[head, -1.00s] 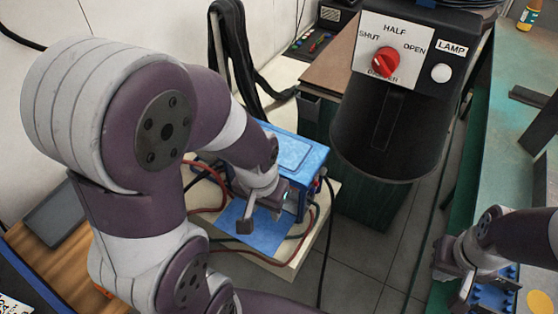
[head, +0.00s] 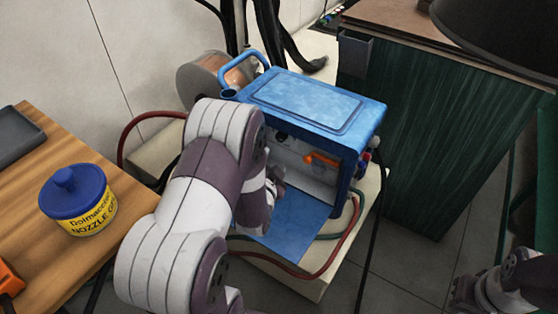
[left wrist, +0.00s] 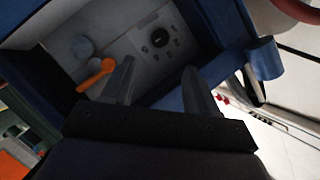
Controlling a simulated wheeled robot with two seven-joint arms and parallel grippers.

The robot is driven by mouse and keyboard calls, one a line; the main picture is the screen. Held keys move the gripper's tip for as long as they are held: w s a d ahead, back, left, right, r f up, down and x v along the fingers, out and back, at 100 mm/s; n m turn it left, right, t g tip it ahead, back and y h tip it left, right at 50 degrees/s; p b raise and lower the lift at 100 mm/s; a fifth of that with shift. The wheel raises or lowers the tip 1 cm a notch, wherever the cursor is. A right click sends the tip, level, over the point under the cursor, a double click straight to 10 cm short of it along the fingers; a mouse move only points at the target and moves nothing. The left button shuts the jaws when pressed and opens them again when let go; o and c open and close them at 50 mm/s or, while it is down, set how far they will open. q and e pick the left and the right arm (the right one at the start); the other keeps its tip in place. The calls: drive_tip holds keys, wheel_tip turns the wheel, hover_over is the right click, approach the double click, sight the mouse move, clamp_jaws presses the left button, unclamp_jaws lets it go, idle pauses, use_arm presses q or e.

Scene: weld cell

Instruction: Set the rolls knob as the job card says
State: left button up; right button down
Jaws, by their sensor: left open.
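The blue welder box (head: 310,100) stands on a pale stand in the head view, its side flap (head: 300,222) folded down open. Inside is a pale panel with an orange lever (head: 322,160). The left wrist view shows this lever (left wrist: 97,75), a grey round part (left wrist: 82,47) and a round black knob (left wrist: 160,36) with small marks around it, too small to read. My left gripper (left wrist: 158,66) is open and empty at the box's opening, its fingers pointing at the panel, apart from the knob. My arm hides most of it in the head view. No job card is readable.
A wooden table (head: 130,150) with a blue-lidded yellow tub (head: 78,200) is at left. A red hose (head: 320,265) and black cable hang by the stand. A dark green cabinet (head: 450,140) stands right. Part of my right arm shows at the bottom right.

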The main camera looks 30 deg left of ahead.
sight(280, 138)
use_arm(q)
drive_tip(key=b+x, duration=0.4)
drive_tip(key=x, duration=0.7)
drive_tip(key=shift+w+a+f+b, duration=0.1)
drive_tip(key=shift+b, duration=0.25)
drive_tip(key=shift+w+a, duration=0.2)
drive_tip(key=shift+w, duration=0.3)
drive_tip(key=c, duration=1)
